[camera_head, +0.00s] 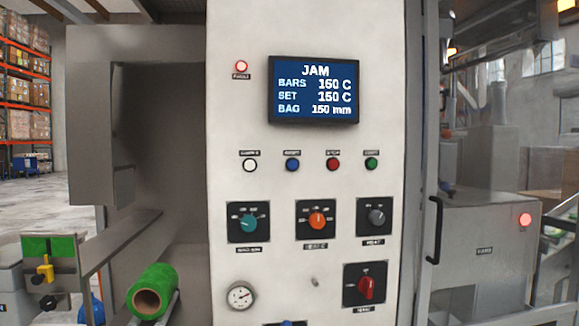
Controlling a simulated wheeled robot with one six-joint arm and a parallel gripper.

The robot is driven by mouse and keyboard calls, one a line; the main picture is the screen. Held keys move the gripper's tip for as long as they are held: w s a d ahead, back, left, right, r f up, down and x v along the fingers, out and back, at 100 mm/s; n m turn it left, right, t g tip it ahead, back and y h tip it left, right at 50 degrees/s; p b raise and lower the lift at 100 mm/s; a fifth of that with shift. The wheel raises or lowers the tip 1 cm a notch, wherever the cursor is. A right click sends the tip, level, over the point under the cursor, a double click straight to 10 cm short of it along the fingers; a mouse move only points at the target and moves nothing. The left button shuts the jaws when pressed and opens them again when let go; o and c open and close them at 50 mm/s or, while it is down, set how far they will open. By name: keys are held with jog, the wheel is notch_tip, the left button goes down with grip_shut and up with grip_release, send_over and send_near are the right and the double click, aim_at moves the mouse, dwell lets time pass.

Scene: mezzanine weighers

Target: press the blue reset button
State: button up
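The blue button (292,164) sits on the pale control panel (225,120), in a row just below the screen. Its small label above looks like RESET but is blurred. In that row a white button (250,165) is to its left, and a red button (333,164) and a green button (371,164) are to its right. The screen (314,90) reads JAM, with BARS 160 C, SET 150 C and BAG 150 mm. Nothing covers the blue button. My gripper is not visible in this view.
Below are several rotary knobs, including a teal one (249,223) and a red one (365,288), and a gauge (240,295). A red lamp (241,66) glows upper left. A door handle (435,230) projects at right. A green roll (153,291) lies lower left.

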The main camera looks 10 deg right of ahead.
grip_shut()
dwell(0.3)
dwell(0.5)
